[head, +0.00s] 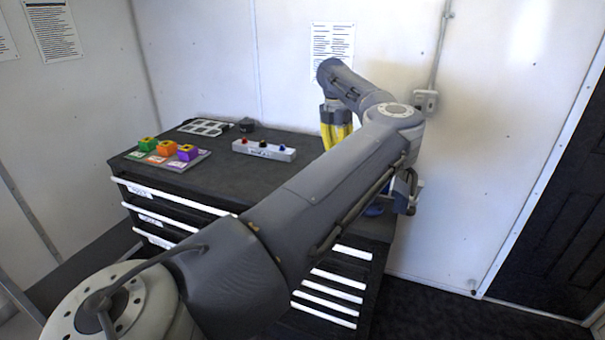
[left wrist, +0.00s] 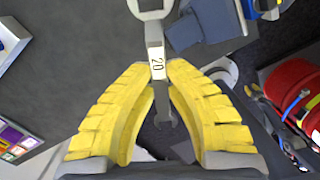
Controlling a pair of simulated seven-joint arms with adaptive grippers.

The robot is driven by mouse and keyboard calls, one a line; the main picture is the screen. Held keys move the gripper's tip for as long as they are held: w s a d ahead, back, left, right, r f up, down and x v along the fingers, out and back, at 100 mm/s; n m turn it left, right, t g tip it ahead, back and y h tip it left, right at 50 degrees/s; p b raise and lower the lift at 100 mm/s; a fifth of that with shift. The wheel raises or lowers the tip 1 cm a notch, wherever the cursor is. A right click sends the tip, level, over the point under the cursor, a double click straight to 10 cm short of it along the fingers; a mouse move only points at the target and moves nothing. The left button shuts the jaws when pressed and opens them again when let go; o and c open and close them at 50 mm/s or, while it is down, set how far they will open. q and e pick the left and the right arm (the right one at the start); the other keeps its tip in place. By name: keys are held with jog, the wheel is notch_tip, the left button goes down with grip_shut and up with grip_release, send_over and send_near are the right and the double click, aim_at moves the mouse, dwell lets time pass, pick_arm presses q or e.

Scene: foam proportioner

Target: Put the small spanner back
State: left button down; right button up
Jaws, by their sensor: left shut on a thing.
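My left gripper (head: 337,140), with yellow fingers, points down over the back right of the dark cabinet top. In the left wrist view its fingertips (left wrist: 158,70) are shut on a grey spanner (left wrist: 154,34) with a white label reading 20. The spanner's ring end is at the top edge of that view and its open jaw (left wrist: 164,112) lies between the fingers. In the head view the spanner cannot be made out, and my arm hides much of the cabinet's right side. My right gripper is not in view.
The cabinet top (head: 225,165) carries a tray with green, orange and purple blocks (head: 167,149), a grey box with coloured knobs (head: 263,150) and a grey slotted tray (head: 204,127). In the left wrist view, a blue-grey piece (left wrist: 200,32) and a red object (left wrist: 292,88) lie to the right.

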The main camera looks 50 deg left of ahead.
pick_arm(q)
jog(key=s+a+r+n+g+y, duration=0.1)
jog(key=s+a+n, duration=0.3)
jog(key=n, duration=0.8)
jog(key=s+a+r+n, duration=0.2)
jog(key=s+a+n, duration=0.15)
jog(key=n, duration=0.75)
jog(key=f, duration=1.9)
jog(key=shift+a+f, duration=0.35)
jog(key=shift+a, duration=0.05)
jog(key=shift+f, duration=0.15)
jog(key=c, duration=1.5)
grip_release()
notch_tip(320, 180, up, 12)
jog(key=d, duration=0.1)
jog(key=shift+w, duration=0.2)
